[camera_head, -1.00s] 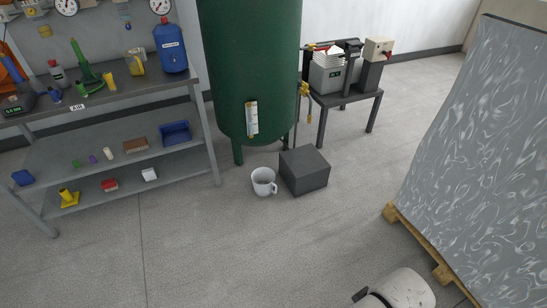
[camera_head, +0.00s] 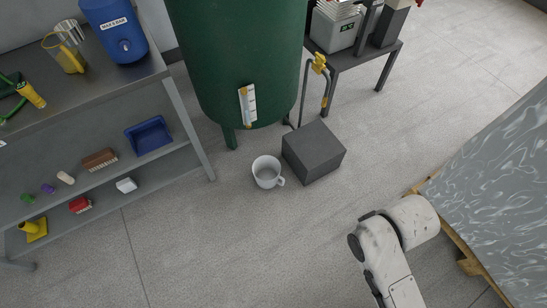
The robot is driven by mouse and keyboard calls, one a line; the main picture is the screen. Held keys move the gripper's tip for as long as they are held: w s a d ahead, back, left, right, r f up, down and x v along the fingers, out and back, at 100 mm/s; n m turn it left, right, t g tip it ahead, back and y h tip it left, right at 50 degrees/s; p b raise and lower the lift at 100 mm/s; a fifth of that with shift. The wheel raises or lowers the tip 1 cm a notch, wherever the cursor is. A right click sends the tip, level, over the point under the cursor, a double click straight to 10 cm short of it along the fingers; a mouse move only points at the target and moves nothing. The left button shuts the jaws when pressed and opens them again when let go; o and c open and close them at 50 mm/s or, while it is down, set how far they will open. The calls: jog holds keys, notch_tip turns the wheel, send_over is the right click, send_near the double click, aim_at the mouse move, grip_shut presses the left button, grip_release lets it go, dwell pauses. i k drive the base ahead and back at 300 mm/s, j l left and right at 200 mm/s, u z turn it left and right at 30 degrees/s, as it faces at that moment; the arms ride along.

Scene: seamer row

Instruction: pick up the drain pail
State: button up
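The drain pail (camera_head: 266,173) is a small white, cup-shaped pail with a handle on its right side. It stands upright on the grey floor, in front of the green tank and just left of a dark grey block. Its open top faces up toward the camera. Part of my white arm shows at the lower right, apart from the pail. My gripper is not in view.
The dark block (camera_head: 314,151) stands close beside the pail. A grey shelf unit (camera_head: 90,120) is at left, and a wrapped pallet load (camera_head: 500,180) at right. The floor in front of the pail is clear.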

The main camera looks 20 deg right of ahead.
aim_at(266, 169)
jog(key=i+l+z, duration=0.1)
jog(key=i+z, duration=0.6)
jog(key=z, duration=0.15)
jog(key=i+j+z, duration=0.1)
jog(key=i+z, duration=0.35)
jog(key=i+u, duration=0.1)
jog(key=u, duration=0.35)
jog(key=i+l+u, duration=0.1)
jog(key=u, duration=0.35)
jog(key=l+u, duration=0.1)
jog(key=u, duration=1.55)
jog(key=i+l, duration=0.05)
jog(key=l, duration=0.05)
